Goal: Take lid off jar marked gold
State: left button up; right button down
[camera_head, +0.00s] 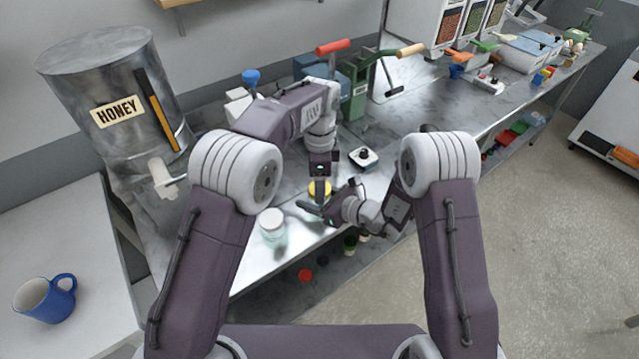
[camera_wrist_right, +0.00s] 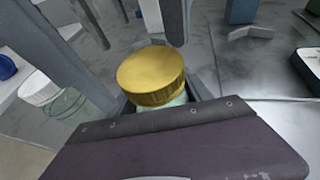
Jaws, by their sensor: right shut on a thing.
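A small jar with a ribbed gold-yellow lid stands at the workbench's front edge. In the right wrist view the lid (camera_wrist_right: 152,76) is on the jar, whose pale glass body (camera_wrist_right: 178,99) shows just below it. My right gripper (camera_head: 318,211) is shut on this jar below the lid. My left gripper (camera_head: 320,194) points down at the lid from above. No gold marking is readable.
A white-lidded glass jar (camera_head: 272,224) stands left of the grippers, near the bench edge. A white and black item (camera_head: 364,157) lies behind. A large metal HONEY drum (camera_head: 118,95) stands left, and a blue mug (camera_head: 45,298) sits on a side table. Lids lie on the lower shelf.

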pick_arm(q)
notch_tip(320, 180, up, 4)
jog(key=shift+d+f, duration=0.1)
jog(key=shift+f, duration=0.05)
jog(key=shift+c, duration=0.3)
notch_tip(320, 180, up, 4)
jog(key=shift+f+m, duration=0.25)
jog(key=shift+m, duration=0.85)
notch_tip(320, 180, down, 8)
jog(key=shift+f, duration=0.1)
jog(key=c, duration=1.5)
jog(key=n, duration=0.3)
jog(key=o, duration=1.6)
jog(key=shift+c, duration=0.2)
